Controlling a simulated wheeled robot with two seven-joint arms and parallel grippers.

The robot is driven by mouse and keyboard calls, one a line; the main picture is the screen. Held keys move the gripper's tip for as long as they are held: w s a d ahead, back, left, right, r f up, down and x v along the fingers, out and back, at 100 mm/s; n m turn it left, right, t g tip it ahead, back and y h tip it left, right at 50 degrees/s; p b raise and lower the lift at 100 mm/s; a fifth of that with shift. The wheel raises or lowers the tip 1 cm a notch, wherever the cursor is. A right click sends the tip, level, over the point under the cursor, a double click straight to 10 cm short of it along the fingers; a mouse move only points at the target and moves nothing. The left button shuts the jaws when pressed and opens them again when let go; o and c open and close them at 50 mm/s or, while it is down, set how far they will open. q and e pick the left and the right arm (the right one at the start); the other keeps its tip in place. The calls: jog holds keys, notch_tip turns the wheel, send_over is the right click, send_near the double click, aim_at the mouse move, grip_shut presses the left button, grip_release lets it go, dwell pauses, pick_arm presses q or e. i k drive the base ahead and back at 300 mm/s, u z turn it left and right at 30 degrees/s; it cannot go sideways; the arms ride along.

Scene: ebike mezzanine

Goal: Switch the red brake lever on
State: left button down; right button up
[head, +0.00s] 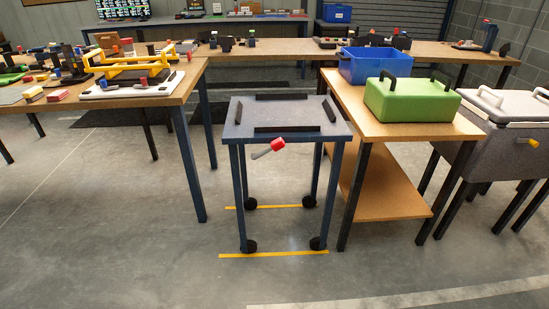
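The red brake lever (278,144) is on the front of a small wheeled cart (240,127) in the middle of the head view. It has a short dark shaft (262,153) and a red knob at its upper right end, so the lever tilts up to the right. It sits just below the cart's top edge. Neither of my grippers shows in the head view.
A wooden bench (160,99) with parts stands left. On the right, a table (398,129) holds a green case (412,101) and a blue crate (374,66). A grey box (515,145) stands far right. The floor (150,240) before the cart is clear.

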aim_at(276, 145)
jog(key=k, duration=0.85)
jog(key=z, duration=0.85)
jog(key=i, duration=1.55)
jog(key=u, duration=0.85)
